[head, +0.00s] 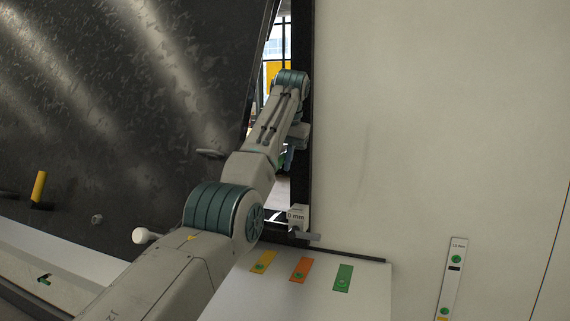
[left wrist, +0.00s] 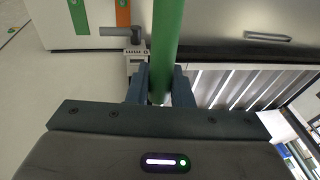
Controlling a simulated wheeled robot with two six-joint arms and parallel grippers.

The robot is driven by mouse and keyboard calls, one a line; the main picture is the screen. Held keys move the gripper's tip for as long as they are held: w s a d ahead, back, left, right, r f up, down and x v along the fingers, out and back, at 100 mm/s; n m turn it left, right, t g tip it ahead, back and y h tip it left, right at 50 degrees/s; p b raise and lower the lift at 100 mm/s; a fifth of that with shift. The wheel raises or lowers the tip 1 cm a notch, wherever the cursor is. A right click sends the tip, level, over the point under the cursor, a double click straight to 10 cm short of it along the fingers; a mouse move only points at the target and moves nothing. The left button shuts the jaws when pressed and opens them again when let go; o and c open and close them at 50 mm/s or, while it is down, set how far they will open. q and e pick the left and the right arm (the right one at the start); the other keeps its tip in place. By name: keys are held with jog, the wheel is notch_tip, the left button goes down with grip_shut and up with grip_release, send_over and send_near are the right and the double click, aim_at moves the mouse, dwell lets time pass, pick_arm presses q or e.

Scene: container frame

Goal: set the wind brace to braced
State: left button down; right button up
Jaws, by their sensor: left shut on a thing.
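My left gripper (head: 291,158) is at the narrow opening between the dark panel and the pale wall, mostly hidden by its own arm. In the left wrist view my left gripper (left wrist: 159,92) is shut on a round green bar (left wrist: 166,35), with one finger on each side of it. My right gripper is not in view.
A dark panel (head: 120,90) fills the left, with a yellow handle (head: 39,186). A block marked "0 mm" (head: 298,214) sits at the opening's foot. Yellow, orange (head: 301,269) and green (head: 343,278) plates lie on a pale ledge (head: 368,290). The right wall (head: 430,120) is mostly bare.

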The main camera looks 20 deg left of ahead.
pick_arm(q)
jog(key=shift+r, duration=0.4)
jog(key=c, duration=1.3)
grip_release()
jog(key=shift+w+f, duration=0.1)
jog(key=shift+f, duration=0.05)
jog(key=shift+c, duration=0.2)
